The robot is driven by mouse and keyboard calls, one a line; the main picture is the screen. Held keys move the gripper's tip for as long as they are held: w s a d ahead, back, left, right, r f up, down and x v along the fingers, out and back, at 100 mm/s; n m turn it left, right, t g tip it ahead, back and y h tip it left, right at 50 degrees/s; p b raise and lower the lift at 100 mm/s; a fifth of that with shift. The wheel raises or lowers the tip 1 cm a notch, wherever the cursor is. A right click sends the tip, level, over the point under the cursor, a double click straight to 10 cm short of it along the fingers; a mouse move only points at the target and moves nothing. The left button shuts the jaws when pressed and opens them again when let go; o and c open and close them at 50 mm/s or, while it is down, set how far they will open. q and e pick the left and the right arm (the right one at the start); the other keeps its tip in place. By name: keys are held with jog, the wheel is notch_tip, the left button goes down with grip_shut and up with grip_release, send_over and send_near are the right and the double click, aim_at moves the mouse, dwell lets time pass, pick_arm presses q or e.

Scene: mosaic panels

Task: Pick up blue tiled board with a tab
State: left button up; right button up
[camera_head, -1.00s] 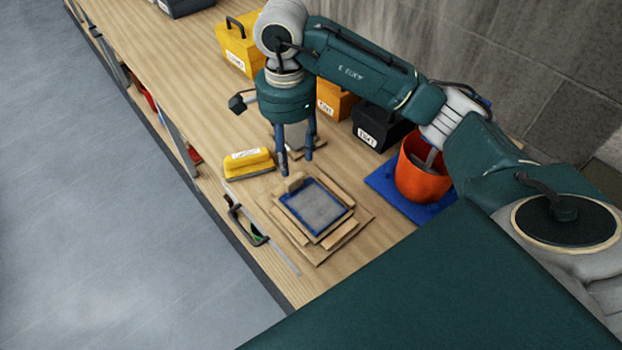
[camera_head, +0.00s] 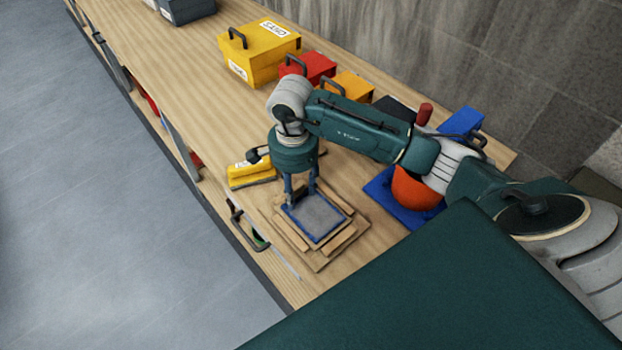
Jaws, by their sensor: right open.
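The blue tiled board (camera_head: 318,218), a grey square face with a blue border, lies in a wooden frame (camera_head: 327,254) on the bench. My right gripper (camera_head: 301,198) is open, its fingers pointing down at the far edge of the board. The tab, seen earlier as a light block at the board's far-left corner, is now hidden behind the fingers. I cannot tell whether the fingers touch the board or the tab. My left gripper does not show.
A yellow float (camera_head: 250,174) lies just left of my right gripper. An orange bucket (camera_head: 415,190) stands on a blue mat (camera_head: 380,188) at the right. Yellow (camera_head: 262,55) and red (camera_head: 312,67) boxes line the wall side.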

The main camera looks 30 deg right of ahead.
grip_shut()
jog(key=shift+r, duration=0.2)
